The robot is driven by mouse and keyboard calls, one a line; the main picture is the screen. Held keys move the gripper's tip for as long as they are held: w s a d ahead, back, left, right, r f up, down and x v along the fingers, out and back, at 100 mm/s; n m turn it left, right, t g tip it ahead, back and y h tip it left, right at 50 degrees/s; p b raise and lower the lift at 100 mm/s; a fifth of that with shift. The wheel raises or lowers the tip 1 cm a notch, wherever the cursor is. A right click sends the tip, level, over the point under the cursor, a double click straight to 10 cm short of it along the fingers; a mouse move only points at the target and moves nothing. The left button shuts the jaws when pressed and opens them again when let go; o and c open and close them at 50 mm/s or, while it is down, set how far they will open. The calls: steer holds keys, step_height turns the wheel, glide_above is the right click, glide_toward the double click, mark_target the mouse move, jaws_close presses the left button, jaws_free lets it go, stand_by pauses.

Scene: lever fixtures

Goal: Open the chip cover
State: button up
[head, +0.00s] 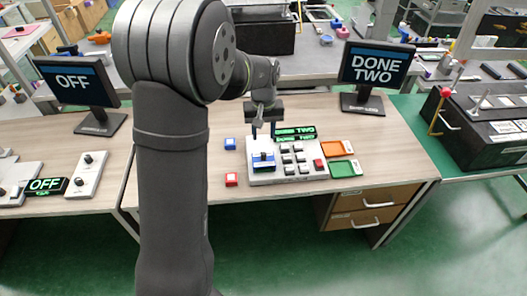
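A light grey fixture (290,174) sits on the wooden table. At its left end is a small block with a blue, white and dark top (262,161), which seems to be the chip cover. It looks closed, but it is too small to be sure. My gripper (263,134) is above this block, pointing down. Its two fingers are apart with nothing seen between them. The fingertips look a little above the block, though the exact gap cannot be told.
Grey keys and a red key (319,165) fill the fixture's right part. A green-lit display (295,132) stands behind it. Blue (230,144) and red (231,180) blocks lie left; orange (338,148) and green (345,169) trays lie right. A monitor (375,66) reads "DONE TWO".

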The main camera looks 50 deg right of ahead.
mark_target(263, 154)
step_height(263, 154, down, 9)
steer(key=shift+f, duration=0.15)
jaws_close()
